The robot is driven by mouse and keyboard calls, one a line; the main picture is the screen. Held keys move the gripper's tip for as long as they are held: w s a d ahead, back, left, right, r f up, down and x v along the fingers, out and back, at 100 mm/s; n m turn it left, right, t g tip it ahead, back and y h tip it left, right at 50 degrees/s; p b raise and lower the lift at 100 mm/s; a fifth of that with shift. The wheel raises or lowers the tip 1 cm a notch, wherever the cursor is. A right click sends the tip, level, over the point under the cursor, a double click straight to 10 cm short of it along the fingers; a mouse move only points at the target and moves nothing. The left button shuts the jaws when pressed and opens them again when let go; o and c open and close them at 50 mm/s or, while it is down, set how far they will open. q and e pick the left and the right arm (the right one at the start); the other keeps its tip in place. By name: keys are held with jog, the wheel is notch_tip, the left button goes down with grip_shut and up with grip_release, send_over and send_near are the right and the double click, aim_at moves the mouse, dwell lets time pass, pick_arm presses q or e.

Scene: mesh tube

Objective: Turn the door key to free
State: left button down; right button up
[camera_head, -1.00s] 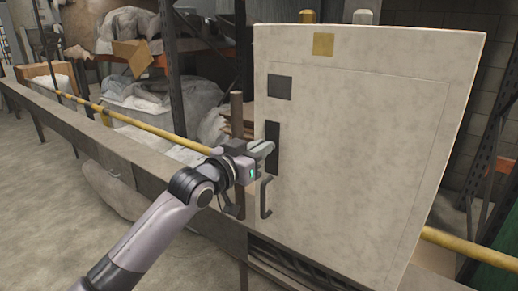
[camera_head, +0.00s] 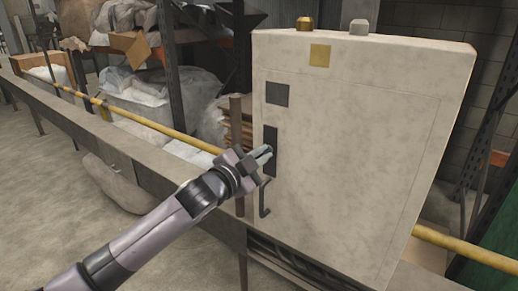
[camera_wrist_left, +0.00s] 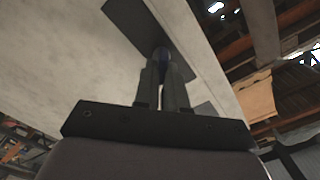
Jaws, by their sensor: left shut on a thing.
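A pale grey cabinet door (camera_head: 350,150) stands at centre right in the head view. On its left side is a dark upright plate (camera_head: 271,136), where my left gripper (camera_head: 265,154) meets it. In the left wrist view, the fingers of my left gripper (camera_wrist_left: 162,68) are shut on a small dark key (camera_wrist_left: 161,53) in front of the dark plate (camera_wrist_left: 135,22). The key's shape is mostly hidden by the fingers. A dark door handle (camera_head: 264,198) is just below the gripper. My right gripper is not in view.
A dark square (camera_head: 277,94) and a yellow label (camera_head: 320,55) are on the cabinet above the plate. A yellow rail (camera_head: 160,131) runs behind my left arm. A brown post (camera_head: 237,125) stands close left of the gripper. Open floor lies at left.

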pick_arm(q)
jog(key=m+p, duration=0.1)
jog(key=m, duration=0.3)
jog(key=shift+d+m+p, duration=0.1)
jog(key=shift+m+p, duration=0.2)
jog(key=shift+f+m+p, duration=0.15)
jog(key=shift+m+p, duration=0.3)
jog(key=shift+m, duration=1.35)
jog(key=c, duration=1.2)
grip_release()
jog(key=shift+f, duration=0.1)
jog(key=v, duration=0.7)
